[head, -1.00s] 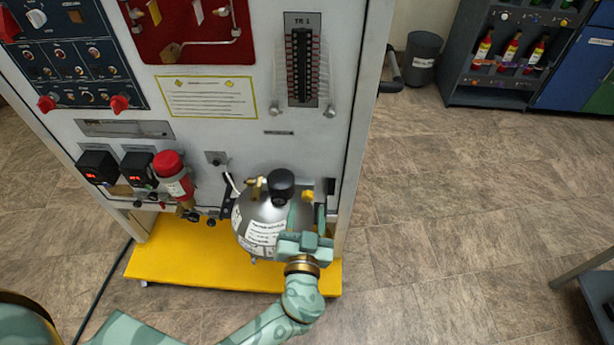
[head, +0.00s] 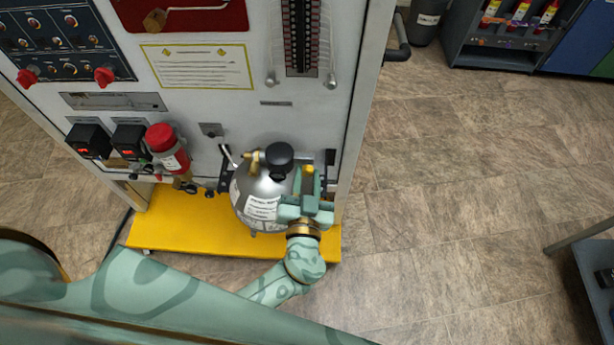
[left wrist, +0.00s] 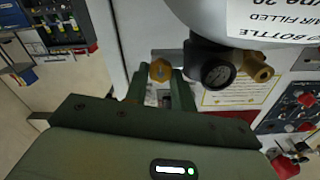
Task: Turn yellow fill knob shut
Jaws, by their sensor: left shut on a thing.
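The yellow fill knob (head: 309,169) is on the right of the silver bottle's top fittings, at the front of the trainer panel. My left gripper (head: 308,181) reaches it from the front, with its fingertips at the knob, shut on it. In the left wrist view the knob (left wrist: 161,69) looks brass-yellow and sits at the tips of my left gripper (left wrist: 160,82). The silver bottle (head: 262,204) stands upright, partly behind my gripper. My right gripper is not in view.
A black round cap (head: 279,155) and a brass fitting (head: 253,162) are close to the left of my gripper. A dark gauge (left wrist: 217,73) shows in the wrist view. The yellow base (head: 190,226) lies below. The floor to the right is open.

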